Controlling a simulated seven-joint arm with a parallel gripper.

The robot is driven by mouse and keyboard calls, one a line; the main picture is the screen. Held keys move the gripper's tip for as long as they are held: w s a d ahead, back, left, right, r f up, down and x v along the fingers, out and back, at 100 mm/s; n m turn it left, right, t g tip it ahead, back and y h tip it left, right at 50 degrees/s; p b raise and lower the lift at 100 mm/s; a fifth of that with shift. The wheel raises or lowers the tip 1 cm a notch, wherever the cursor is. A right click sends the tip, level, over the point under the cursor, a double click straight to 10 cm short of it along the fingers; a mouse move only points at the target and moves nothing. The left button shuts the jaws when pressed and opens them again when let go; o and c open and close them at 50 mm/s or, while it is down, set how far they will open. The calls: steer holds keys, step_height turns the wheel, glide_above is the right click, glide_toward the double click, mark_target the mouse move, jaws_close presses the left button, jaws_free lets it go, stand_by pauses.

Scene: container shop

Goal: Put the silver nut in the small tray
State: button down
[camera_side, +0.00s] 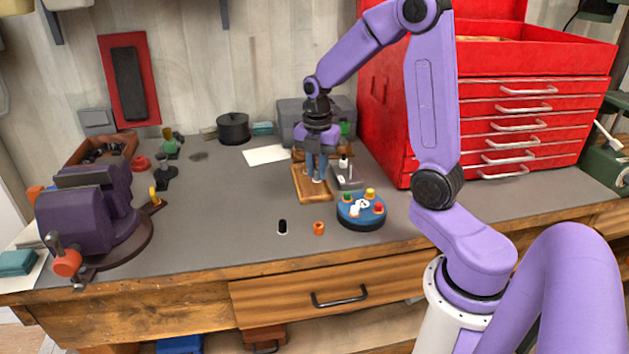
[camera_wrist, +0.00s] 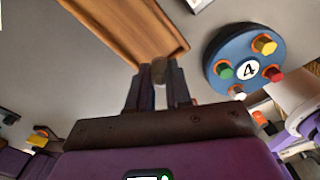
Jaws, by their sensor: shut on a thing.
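My gripper (camera_side: 317,180) points down over a shallow wooden tray (camera_side: 322,197) in the side view. In the wrist view the gripper (camera_wrist: 160,85) is shut on a small, rounded, grey-brown thing, which seems to be the silver nut (camera_wrist: 159,70). Its shape is partly hidden by the fingertips. The wooden tray (camera_wrist: 130,30) also shows in the wrist view, its near edge close to the fingertips and the held nut. I cannot tell how high the nut is above the tray. The nut cannot be made out in the side view.
A round blue base (camera_side: 361,223) with coloured pegs stands right of the tray. A grey holder (camera_side: 347,184) is close beside it. A purple vise (camera_side: 85,220) is at left. The bench between is clear.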

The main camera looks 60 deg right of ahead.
mark_target(315, 180)
steer(key=shift+w+d+f, duration=0.1)
steer(key=shift+w+f, duration=0.15)
steer(key=shift+f, duration=0.1)
steer(key=shift+w+f, duration=0.2)
steer(key=shift+f, duration=1.6)
steer(key=shift+f, duration=0.15)
steer(key=c, duration=1.3)
jaws_free()
